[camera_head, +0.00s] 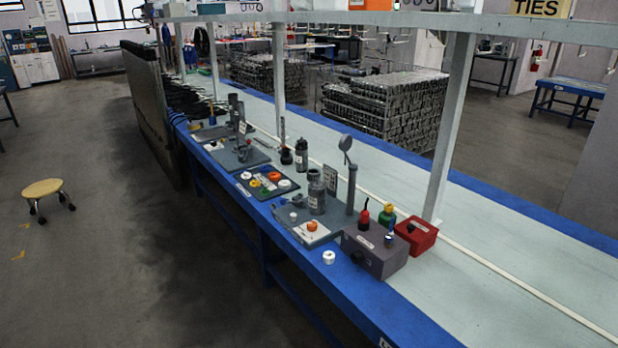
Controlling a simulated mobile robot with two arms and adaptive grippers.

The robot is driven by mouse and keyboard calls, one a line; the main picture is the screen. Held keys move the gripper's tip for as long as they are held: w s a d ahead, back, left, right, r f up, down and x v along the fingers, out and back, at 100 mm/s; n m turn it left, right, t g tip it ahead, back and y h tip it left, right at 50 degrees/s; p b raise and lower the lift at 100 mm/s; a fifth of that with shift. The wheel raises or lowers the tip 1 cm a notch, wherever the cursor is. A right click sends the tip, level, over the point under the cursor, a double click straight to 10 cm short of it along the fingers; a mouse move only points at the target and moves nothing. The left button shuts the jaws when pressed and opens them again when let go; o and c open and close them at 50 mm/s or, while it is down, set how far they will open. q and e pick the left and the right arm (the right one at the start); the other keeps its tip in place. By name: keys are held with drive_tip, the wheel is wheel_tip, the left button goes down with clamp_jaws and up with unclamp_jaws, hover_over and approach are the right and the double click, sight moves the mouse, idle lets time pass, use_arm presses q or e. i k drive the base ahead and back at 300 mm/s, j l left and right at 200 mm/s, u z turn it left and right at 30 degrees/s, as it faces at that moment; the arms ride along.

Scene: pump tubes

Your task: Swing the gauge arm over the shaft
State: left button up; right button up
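A workbench (420,318) with a blue front edge runs diagonally through the view. A dark upright post (351,190) stands on it with a round disc (345,142) near its top, which looks like the gauge. The disc sits slightly left of the post top. A grey upright cylinder (317,198) stands on a grey plate (285,213) left of the post; it may be the shaft, but I cannot tell for sure. The disc appears apart from this cylinder. Neither of my grippers is in view.
A grey box (372,252) and a red box (416,234) stand right of the post. A white ring (328,257) lies near the front edge. A mat (267,183) holds several coloured parts. A shelf upright (452,125) rises behind. The bench's right part is clear.

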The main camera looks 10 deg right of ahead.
sight(345, 144)
drive_tip(key=i+j+z, duration=0.1)
drive_tip(key=z, duration=0.35)
drive_tip(key=i+j+z, duration=0.15)
drive_tip(key=z, duration=0.35)
drive_tip(key=j+z, duration=0.2)
drive_tip(key=z, duration=0.25)
drive_tip(key=i+j+z, duration=0.2)
drive_tip(key=j+z, duration=0.2)
drive_tip(key=j, duration=0.85)
drive_tip(key=j+z, duration=0.45)
drive_tip(key=j, duration=2.8)
drive_tip(key=i+j+z, duration=0.15)
